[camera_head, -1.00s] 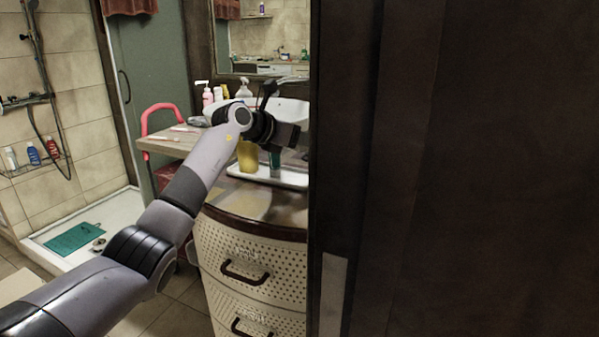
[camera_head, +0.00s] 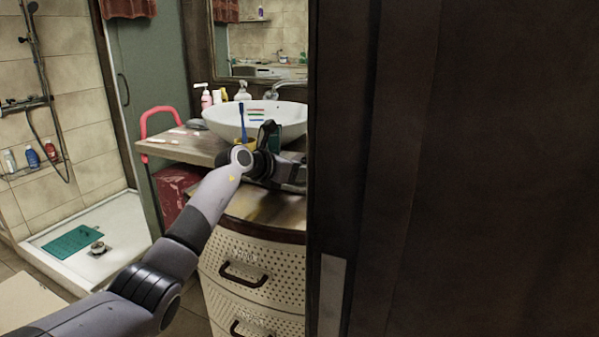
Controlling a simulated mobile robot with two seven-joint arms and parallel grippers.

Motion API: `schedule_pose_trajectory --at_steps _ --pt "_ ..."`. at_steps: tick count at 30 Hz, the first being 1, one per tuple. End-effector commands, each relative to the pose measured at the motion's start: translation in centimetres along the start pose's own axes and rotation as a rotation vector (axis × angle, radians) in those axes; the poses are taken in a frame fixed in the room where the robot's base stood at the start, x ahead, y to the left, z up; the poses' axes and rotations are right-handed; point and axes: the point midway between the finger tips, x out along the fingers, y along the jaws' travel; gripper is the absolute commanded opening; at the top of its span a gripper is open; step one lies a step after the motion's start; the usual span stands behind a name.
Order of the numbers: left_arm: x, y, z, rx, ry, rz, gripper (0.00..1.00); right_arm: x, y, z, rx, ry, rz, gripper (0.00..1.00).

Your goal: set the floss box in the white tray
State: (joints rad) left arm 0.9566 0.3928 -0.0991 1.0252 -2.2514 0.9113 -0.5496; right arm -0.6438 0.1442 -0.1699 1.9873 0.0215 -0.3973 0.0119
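My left gripper (camera_head: 292,178) is over the brown-topped counter, beside the dark door edge. Its fingers are seen from the side and partly cut off by the door, so I cannot tell whether it is open or holding anything. A small teal item (camera_head: 293,133) shows just behind and above the gripper; I cannot tell whether it is the floss box. A yellow cup (camera_head: 243,145) with a blue toothbrush (camera_head: 242,118) stands behind my wrist, mostly hidden. The white tray cannot be made out now behind the arm and gripper. My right gripper is not in view.
A dark door (camera_head: 450,170) fills the right half. A wooden side surface (camera_head: 175,149) and white drawers (camera_head: 250,262) lie nearby.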

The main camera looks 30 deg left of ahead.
Motion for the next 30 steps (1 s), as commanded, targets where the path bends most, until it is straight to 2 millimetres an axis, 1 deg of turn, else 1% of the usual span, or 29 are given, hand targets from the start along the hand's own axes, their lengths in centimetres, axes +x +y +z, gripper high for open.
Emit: schedule_pose_trajectory --at_steps 1,8,12,13,14,15,22,25,27,28,30 --pt "0.4 -0.1 -1.3 0.000 0.024 -0.004 0.17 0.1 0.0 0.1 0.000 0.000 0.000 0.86" --pt "0.7 -0.1 -2.3 0.002 0.033 -0.004 0.17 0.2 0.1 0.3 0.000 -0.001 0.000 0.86" --pt "0.8 -0.1 -2.3 0.004 0.033 -0.004 0.17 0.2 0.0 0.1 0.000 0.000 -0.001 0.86" --pt "0.8 -0.2 -2.4 0.004 0.033 -0.004 0.56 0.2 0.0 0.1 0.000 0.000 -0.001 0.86" --pt "0.8 -0.2 -2.4 0.004 0.033 -0.004 0.65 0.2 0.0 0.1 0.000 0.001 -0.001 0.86" --pt "0.8 -0.2 -2.4 0.004 0.033 -0.004 0.71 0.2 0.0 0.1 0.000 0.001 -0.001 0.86" --pt "0.8 -0.3 -2.3 0.004 0.033 -0.007 0.71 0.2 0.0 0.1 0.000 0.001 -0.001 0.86" --pt "0.6 -0.4 -1.6 0.004 0.031 -0.009 0.71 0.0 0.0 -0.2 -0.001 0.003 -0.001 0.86" --pt "0.3 -0.4 -0.8 0.003 0.030 -0.008 0.71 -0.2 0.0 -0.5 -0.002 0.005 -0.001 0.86" --pt "0.1 -0.3 -1.2 0.004 0.033 -0.006 0.71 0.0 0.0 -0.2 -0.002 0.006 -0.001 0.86" --pt "-0.6 -0.1 -1.2 0.004 0.031 -0.004 0.71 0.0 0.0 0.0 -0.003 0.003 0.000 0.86"
